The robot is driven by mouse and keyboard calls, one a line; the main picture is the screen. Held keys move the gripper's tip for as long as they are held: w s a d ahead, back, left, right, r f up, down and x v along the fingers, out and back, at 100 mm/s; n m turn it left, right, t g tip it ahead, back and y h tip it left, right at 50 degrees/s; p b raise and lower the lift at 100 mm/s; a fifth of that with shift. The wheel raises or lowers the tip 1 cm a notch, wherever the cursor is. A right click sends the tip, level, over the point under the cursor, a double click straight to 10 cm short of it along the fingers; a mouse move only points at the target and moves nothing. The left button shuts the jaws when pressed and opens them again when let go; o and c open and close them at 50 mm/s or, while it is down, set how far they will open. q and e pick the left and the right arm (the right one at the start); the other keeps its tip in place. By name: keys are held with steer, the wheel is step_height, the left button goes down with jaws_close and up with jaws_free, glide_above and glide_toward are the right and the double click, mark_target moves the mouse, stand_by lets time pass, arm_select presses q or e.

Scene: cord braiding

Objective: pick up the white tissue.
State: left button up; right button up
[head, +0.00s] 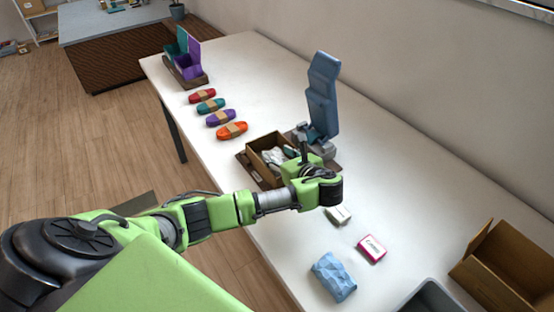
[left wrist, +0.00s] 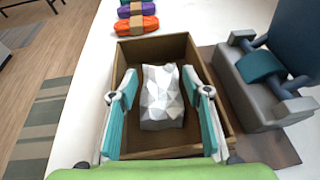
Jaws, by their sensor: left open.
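The white tissue (left wrist: 162,97) is a crumpled, faceted lump inside an open brown box (left wrist: 152,48). In the head view the tissue (head: 272,157) shows partly above the rim of the box (head: 256,164), with my left arm close by. My left gripper (left wrist: 163,92) is open, with its two teal-padded fingers on either side of the tissue. My right gripper is in neither view.
A blue-grey device (head: 322,95) stands right beside the box. Red, teal, purple and orange cord bundles (head: 232,131) lie farther back. A light small block (head: 339,215), a pink-and-white box (head: 372,249) and a blue faceted packet (head: 333,277) lie nearer. An open cardboard box (head: 505,262) is at right.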

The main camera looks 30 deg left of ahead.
arm_select(q)
steer(key=x, duration=0.3)
steer(key=shift+d, duration=0.1)
steer(key=c, duration=0.4)
steer(key=shift+o, duration=0.2)
steer(key=shift+r, duration=0.1)
steer(key=shift+r, duration=0.6)
steer(key=s+a+r, duration=0.3)
steer(key=s+r, duration=0.3)
steer(key=s+a+r, duration=0.3)
steer(key=s+r, duration=0.2)
steer(key=s, duration=0.1)
steer(key=shift+s+a+r+b, duration=0.25)
steer(key=shift+r+b, duration=0.05)
steer(key=shift+r, duration=0.05)
